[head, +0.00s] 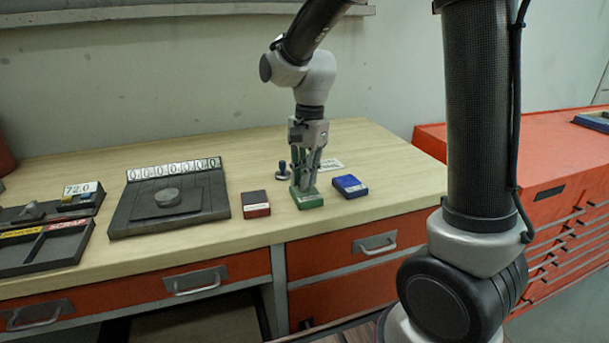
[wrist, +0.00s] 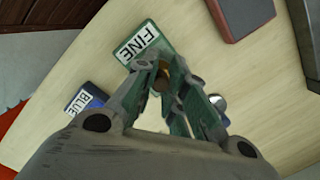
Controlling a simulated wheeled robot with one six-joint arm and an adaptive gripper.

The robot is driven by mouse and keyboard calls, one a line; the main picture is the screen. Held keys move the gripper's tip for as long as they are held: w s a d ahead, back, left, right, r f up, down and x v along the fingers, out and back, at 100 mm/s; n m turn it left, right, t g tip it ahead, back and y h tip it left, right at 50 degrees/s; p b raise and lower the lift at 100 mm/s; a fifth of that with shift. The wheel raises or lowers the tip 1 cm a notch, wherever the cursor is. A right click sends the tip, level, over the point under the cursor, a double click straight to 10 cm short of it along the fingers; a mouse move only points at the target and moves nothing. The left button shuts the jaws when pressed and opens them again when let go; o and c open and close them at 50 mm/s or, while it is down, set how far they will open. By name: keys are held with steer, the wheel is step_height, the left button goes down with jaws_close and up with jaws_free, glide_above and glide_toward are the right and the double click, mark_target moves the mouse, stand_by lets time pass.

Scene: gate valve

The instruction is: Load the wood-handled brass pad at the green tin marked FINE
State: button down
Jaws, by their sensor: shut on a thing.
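The green tin (head: 307,201) sits near the front of the wooden bench. My gripper (head: 305,184) points straight down over the tin and is shut on the wood-handled brass pad. A small brown and brass-coloured part of the pad (wrist: 163,76) shows between the fingertips in the wrist view (wrist: 168,84). The fingers hide most of the pad. It is at the tin's edge in that view; I cannot tell whether it touches the tin.
A blue tin (head: 350,186) stands right of the green one, a red tin (head: 256,204) left. A dark-handled tool (head: 282,170) and a white card (head: 328,165) lie behind. A dark plate with a counter (head: 170,200) and a sorting tray (head: 45,248) are further left.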

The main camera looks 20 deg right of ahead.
steer(key=shift+r, duration=3.5)
